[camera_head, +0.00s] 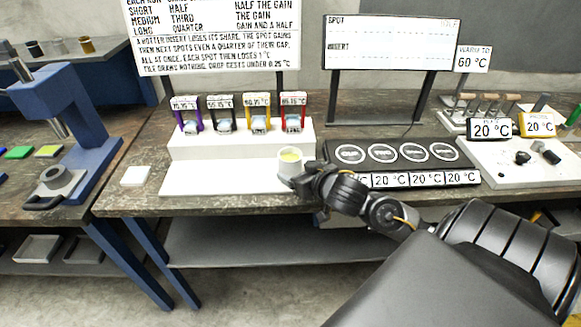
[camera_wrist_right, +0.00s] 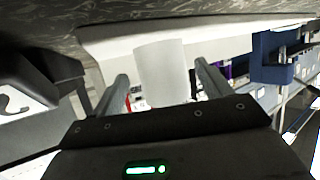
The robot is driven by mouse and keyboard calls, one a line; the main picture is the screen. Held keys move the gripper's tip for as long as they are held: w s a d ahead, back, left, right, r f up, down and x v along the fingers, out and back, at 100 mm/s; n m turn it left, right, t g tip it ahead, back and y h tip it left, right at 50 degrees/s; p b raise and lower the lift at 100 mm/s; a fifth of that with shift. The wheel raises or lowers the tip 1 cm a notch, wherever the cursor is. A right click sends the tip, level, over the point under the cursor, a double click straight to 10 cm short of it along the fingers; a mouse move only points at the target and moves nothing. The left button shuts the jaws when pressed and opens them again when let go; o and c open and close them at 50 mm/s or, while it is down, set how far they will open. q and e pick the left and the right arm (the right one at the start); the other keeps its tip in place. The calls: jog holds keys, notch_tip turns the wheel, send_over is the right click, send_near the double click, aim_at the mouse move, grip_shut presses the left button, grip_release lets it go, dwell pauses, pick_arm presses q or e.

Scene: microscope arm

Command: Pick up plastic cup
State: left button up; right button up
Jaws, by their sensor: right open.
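The plastic cup (camera_head: 290,161) is white with a yellowish inside. It stands upright at the right end of the white stepped stand's lower step (camera_head: 215,181). My right gripper (camera_head: 299,181) is at the cup's near right side, low down. In the right wrist view the cup (camera_wrist_right: 162,68) shows between the two fingers of my open right gripper (camera_wrist_right: 165,82), with a gap visible on each side. How far the fingers reach along the cup is hard to tell. My left gripper is not in view.
Several labelled coloured holders (camera_head: 257,115) stand on the upper step. A black panel with ringed spots (camera_head: 380,158) lies to the right of the cup. A white tile (camera_head: 135,176) lies on the table to the left. A blue press (camera_head: 85,115) stands on the left bench.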

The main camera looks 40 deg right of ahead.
aim_at(290, 165)
jog(key=x, duration=0.4)
jog(key=shift+w, duration=0.4)
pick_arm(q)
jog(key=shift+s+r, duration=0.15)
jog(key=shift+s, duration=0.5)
pick_arm(e)
jog(key=c, duration=1.1)
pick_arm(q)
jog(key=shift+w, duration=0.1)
pick_arm(e)
jog(key=shift+r, duration=0.15)
